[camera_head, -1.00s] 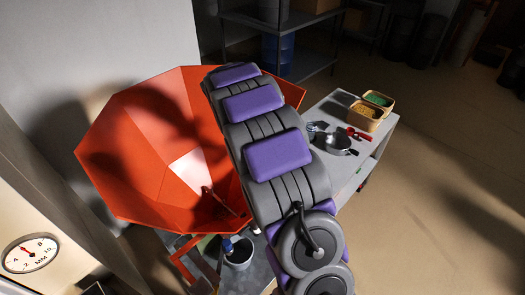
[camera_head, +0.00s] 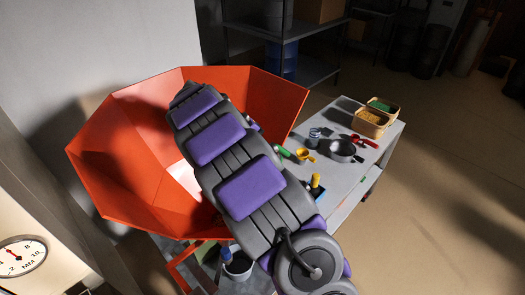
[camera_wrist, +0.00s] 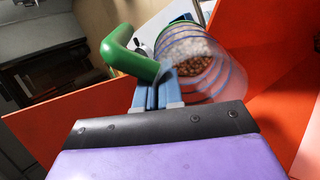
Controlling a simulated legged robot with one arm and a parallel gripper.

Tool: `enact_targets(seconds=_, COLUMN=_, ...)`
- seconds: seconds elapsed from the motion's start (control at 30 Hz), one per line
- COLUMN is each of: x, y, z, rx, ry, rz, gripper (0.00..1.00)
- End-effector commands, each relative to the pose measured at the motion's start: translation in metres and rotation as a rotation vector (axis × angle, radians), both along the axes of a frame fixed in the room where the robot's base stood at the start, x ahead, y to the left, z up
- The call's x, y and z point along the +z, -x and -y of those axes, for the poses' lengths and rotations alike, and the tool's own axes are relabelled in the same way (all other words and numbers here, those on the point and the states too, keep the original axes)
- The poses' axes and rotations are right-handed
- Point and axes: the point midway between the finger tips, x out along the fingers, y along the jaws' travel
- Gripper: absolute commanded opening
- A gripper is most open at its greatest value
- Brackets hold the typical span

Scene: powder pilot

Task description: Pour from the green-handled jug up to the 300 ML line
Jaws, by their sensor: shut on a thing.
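In the wrist view, my gripper (camera_wrist: 157,92) has its blue fingers shut on the green handle (camera_wrist: 128,55) of a clear jug (camera_wrist: 232,82). Blue rings run around the jug. Brown pieces and paler, whitish ones show inside it. The jug looks tilted in this view, with orange hopper panels around it. I cannot tell whether anything is flowing out, and I cannot read a 300 ML mark.
A bucket (camera_head: 238,266) sits below the hopper. A dial gauge (camera_head: 22,254) is at lower left.

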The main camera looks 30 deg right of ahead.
Motion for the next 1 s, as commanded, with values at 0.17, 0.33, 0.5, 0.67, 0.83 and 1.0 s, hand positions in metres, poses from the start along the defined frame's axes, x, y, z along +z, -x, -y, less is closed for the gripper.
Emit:
enact_targets(seconds=0.17, x=-0.002, y=0.0, z=-0.003, rx=-0.001, ry=0.068, rz=-0.016, gripper=0.0)
enact_targets(seconds=0.33, x=-0.001, y=-0.002, z=-0.008, rx=0.001, ry=0.133, rz=-0.023, gripper=0.0)
enact_targets(seconds=0.5, x=-0.002, y=-0.002, z=-0.011, rx=0.0, ry=0.201, rz=-0.038, gripper=0.0)
enact_targets(seconds=0.67, x=-0.001, y=-0.002, z=-0.013, rx=0.001, ry=0.249, rz=-0.046, gripper=0.0)
enact_targets(seconds=0.83, x=-0.003, y=-0.002, z=-0.011, rx=-0.001, ry=0.278, rz=-0.053, gripper=0.0)
enact_targets(seconds=1.0, x=-0.002, y=-0.001, z=-0.011, rx=-0.002, ry=0.304, rz=-0.058, gripper=0.0)
